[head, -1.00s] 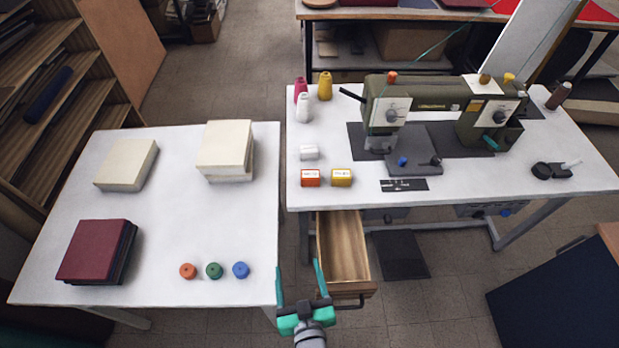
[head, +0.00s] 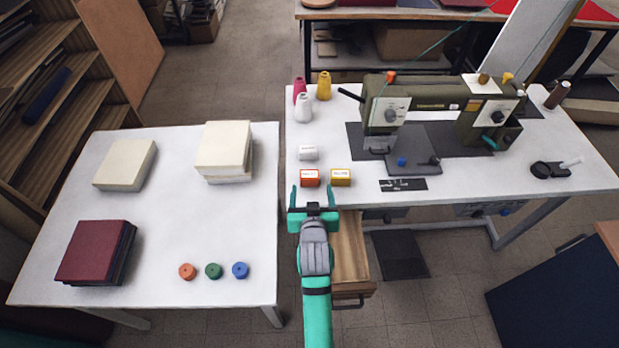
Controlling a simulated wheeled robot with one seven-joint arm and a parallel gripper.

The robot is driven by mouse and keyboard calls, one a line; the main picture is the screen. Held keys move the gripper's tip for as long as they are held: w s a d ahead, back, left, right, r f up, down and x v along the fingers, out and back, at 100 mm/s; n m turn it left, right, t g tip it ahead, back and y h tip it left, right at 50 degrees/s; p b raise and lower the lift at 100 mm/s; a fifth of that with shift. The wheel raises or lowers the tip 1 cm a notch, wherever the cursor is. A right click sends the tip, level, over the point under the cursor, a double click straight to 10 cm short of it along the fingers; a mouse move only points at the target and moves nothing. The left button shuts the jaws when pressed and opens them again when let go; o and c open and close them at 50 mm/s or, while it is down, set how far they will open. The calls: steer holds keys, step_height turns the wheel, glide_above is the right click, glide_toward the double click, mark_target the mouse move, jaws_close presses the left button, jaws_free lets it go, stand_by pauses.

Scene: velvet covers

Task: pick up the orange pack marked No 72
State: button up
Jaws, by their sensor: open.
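The orange pack (head: 309,178) is a small box with a white label on top. It sits near the front left edge of the sewing table (head: 470,184). The print on its label is too small to read. My gripper (head: 314,190) is open and empty, with its two fingertips close in front of the orange pack in the picture, one toward each side. I cannot tell the height of the fingers over the table.
A yellow pack (head: 341,177) stands close right of the orange one, and a white pack (head: 308,153) stands behind it. Thread cones (head: 304,107) and a sewing machine (head: 440,110) are farther back.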

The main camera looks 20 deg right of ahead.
mark_target(310, 178)
steer(key=shift+a+x, duration=0.1)
steer(key=shift+x, duration=1.85)
steer(key=shift+a+x, duration=0.15)
steer(key=shift+x, duration=1.85)
steer(key=shift+w, duration=0.1)
steer(key=c, duration=1.1)
steer(key=shift+c, duration=0.2)
steer(key=shift+r, duration=0.1)
